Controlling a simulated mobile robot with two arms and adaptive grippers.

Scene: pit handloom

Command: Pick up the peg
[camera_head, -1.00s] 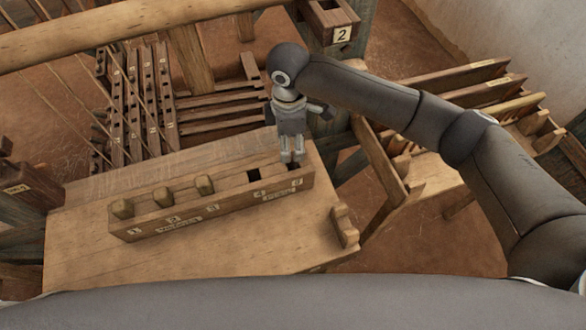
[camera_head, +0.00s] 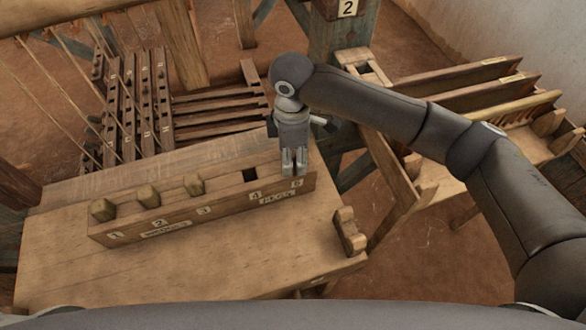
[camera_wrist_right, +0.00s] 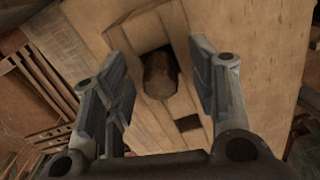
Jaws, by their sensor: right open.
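A wooden rack (camera_head: 215,212) with numbered slots stands on the wooden bench. Slot 4 (camera_head: 250,175) looks dark and empty. My right gripper (camera_head: 293,172) points down over the slot 5 end and hides that slot in the head view. In the right wrist view, a dark brown peg (camera_wrist_right: 160,76) sits in a square slot of the rack. My right gripper (camera_wrist_right: 158,60) is open there, one finger on each side of the peg, with gaps between. The empty slot (camera_wrist_right: 188,123) shows beside it. My left gripper is not in view.
A notched wooden block (camera_head: 348,231) sits at the bench's right edge. Loom bars (camera_head: 140,110) lie behind left. The bench front (camera_head: 150,270) is clear.

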